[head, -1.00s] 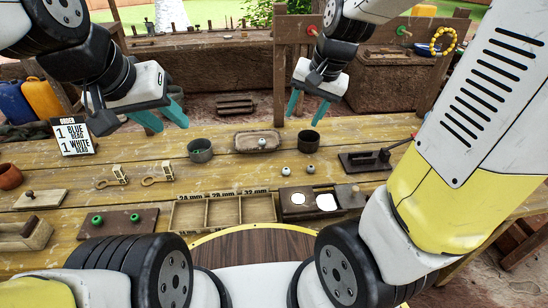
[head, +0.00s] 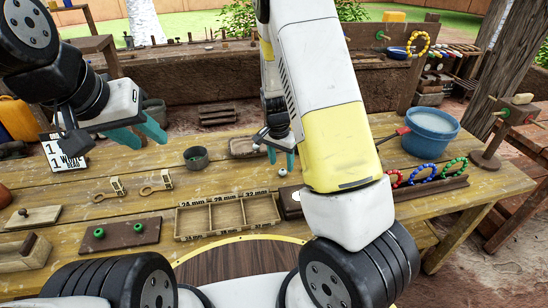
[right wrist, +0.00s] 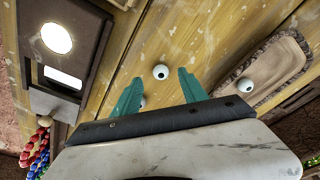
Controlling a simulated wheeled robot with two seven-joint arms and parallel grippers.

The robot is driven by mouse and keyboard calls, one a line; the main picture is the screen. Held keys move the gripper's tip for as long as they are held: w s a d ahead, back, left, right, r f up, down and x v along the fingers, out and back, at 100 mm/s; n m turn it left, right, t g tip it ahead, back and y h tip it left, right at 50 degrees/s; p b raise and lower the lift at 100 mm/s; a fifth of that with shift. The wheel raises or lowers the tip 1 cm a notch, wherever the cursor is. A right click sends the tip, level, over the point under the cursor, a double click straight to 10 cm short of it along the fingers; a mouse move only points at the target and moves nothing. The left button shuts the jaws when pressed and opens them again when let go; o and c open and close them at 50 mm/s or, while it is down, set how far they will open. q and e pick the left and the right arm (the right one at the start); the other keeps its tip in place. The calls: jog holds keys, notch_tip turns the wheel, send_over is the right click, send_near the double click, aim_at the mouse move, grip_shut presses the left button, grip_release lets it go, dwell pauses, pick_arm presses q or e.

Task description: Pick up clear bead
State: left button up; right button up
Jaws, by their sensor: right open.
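Several pale round beads with dark holes show in the right wrist view; I cannot tell which is clear. One bead (right wrist: 160,72) lies on the planks between and just beyond my right fingertips. Another bead (right wrist: 141,101) is partly hidden by the left finger. A third bead (right wrist: 245,86) is at the oval wooden tray (right wrist: 277,72). My right gripper (right wrist: 159,84) is open and empty above the table; it also shows in the head view (head: 281,158), with a bead (head: 283,172) just below. My left gripper (head: 142,134) is open and empty above the table's left part.
A dark panel with white openings (right wrist: 80,60) lies beside the beads. A grey cup (head: 196,158), a three-compartment sorting tray (head: 229,215) and a board with green beads (head: 120,233) stand leftward. A blue bucket (head: 430,132) and bead bracelets (head: 421,175) are at right.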

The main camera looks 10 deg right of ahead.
aim_at(283, 170)
jog(key=f, duration=0.4)
jog(key=shift+w+d+f, duration=0.1)
jog(key=shift+w+d, duration=0.15)
jog(key=shift+w, duration=0.15)
grip_shut()
